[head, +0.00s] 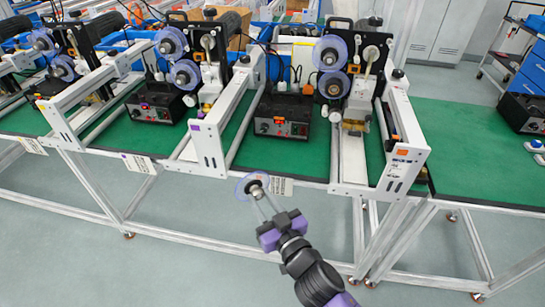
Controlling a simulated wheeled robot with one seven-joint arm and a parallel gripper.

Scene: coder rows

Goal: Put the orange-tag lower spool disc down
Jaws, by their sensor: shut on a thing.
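My gripper (258,195) is shut on a translucent bluish spool disc (243,186) with a metal hub. It holds the disc in front of the green bench's front edge, near a white label. Whether the disc touches the edge is hard to tell. The right-hand machine has an orange tag on its white end plate (405,152). Two similar discs sit on that machine, an upper disc (330,54) and a lower disc (333,85). No tag is readable on the held disc.
The green bench top (300,160) has bare room between the machine frames. A black control box (282,115) stands behind it. White frame rails (208,146) stick out left and right of my gripper. More machines stand at left, and a blue-drawer cart (525,70) at right.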

